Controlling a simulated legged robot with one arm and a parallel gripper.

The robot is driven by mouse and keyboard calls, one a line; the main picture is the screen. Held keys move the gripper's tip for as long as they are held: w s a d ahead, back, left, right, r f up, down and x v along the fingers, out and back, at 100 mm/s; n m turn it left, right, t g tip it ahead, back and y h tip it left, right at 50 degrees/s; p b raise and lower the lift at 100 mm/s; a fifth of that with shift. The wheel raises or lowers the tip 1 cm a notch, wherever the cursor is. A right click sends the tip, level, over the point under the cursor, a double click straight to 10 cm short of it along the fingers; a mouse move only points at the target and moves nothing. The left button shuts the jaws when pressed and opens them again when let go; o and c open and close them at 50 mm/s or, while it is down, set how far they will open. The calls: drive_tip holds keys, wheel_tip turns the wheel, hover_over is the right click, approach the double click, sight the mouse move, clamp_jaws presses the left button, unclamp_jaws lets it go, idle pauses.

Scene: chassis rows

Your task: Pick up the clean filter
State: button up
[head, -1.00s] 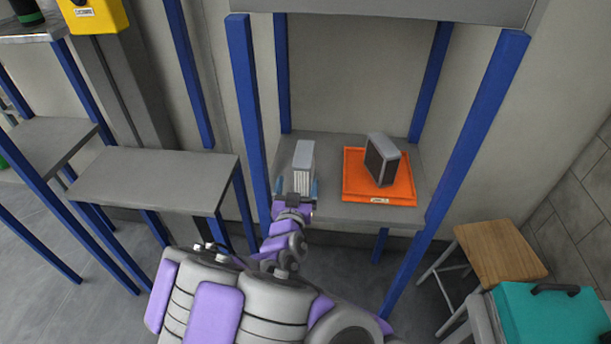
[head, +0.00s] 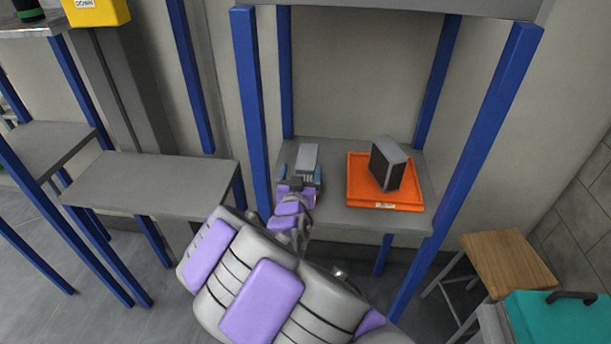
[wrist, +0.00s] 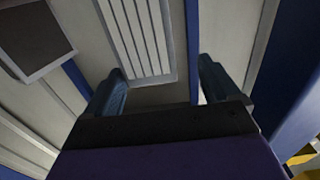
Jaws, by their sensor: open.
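The clean filter, a grey-framed block with a white pleated face, stands on the grey shelf (head: 345,219) at its left side. In the head view the filter's (head: 307,157) top shows above my gripper (head: 299,183), which hides its lower part. In the wrist view the filter's pleats (wrist: 139,32) show ahead, between and beyond the two blue fingers. My gripper (wrist: 160,88) is open, its fingers apart on either side of the filter's near end. I cannot tell whether either finger touches it. A second filter with a dark face (head: 385,165) stands in an orange tray (head: 357,190) to the right.
Blue posts (head: 250,110) frame the shelf on both sides, the left one close to my arm. A lower empty grey shelf (head: 150,183) is at left. A wooden stool (head: 508,262) and a teal case (head: 560,322) stand at lower right.

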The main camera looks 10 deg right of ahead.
sight(307, 158)
drive_tip(key=shift+w, duration=0.3)
drive_tip(key=shift+w+d, duration=0.5)
drive_tip(key=shift+d, duration=0.15)
drive_tip(key=b+x, duration=0.1)
drive_tip(key=x, duration=0.1)
drive_tip(key=shift+w+d+f, duration=0.1)
drive_tip(key=shift+w+d, duration=0.2)
drive_tip(key=shift+w, duration=0.05)
drive_tip(key=shift+w+b, duration=0.3)
drive_tip(key=shift+w, duration=0.35)
drive_tip(key=shift+d, duration=0.1)
drive_tip(key=shift+c, duration=0.2)
drive_tip(key=c, duration=1.5)
